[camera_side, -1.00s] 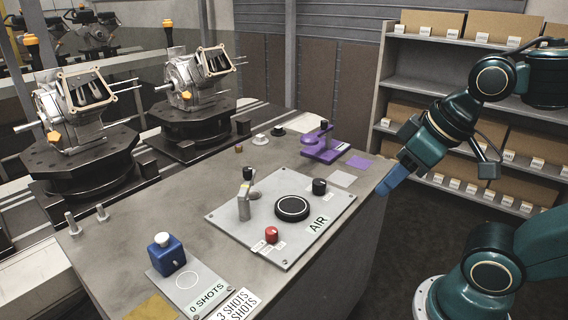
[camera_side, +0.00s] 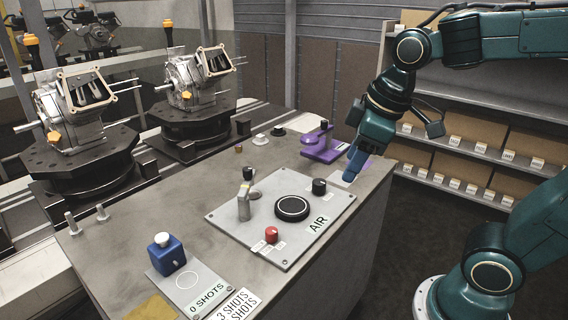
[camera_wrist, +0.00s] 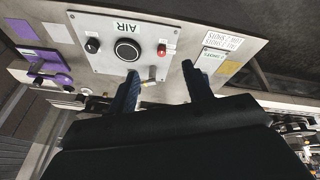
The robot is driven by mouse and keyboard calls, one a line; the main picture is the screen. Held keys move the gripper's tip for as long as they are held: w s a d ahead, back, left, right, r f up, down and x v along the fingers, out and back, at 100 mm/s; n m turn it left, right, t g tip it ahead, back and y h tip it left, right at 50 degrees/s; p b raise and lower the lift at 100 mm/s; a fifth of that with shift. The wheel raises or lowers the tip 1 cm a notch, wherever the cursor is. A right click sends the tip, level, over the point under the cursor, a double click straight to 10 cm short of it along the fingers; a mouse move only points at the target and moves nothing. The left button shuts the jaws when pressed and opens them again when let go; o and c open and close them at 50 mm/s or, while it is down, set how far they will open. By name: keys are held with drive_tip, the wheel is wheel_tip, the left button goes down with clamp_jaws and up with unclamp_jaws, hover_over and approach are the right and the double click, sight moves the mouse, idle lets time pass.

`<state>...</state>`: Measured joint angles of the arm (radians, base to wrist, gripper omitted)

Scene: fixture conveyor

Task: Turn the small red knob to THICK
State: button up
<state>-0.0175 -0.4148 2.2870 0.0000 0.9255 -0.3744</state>
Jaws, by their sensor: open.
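The small red knob (camera_side: 271,234) stands on the grey AIR panel (camera_side: 222,216), near the panel's front edge, with small white labels beside it. The label text is too small to read. The red knob also shows in the wrist view (camera_wrist: 162,49), upper middle, beyond the fingertips. My gripper (camera_side: 352,176) is above the right edge of the bench, apart from the knob, up and to its right in the side view. In the wrist view my gripper (camera_wrist: 160,80) has its two dark blue fingers spread, with nothing between them.
The panel also bears a large black round button (camera_side: 292,208), a black knob (camera_side: 319,187) and an upright metal lever (camera_side: 244,205). A purple fixture (camera_side: 319,146) stands behind the panel. A blue block with a white button (camera_side: 166,254) is at the front left. Engines stand on black turntables at left.

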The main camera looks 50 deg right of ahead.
drive_tip(key=w+a+f+n+g, duration=0.1)
drive_tip(key=w+f+n+g, duration=0.3)
drive_tip(key=w, duration=0.6)
drive_tip(key=n, duration=0.7)
hover_over(271, 230)
wheel_tip(271, 230, down, 7)
drive_tip(key=shift+d+f, duration=0.1)
drive_tip(key=shift+f, duration=0.1)
wheel_tip(271, 230, down, 14)
drive_tip(key=shift+r, duration=0.25)
drive_tip(key=c, duration=1)
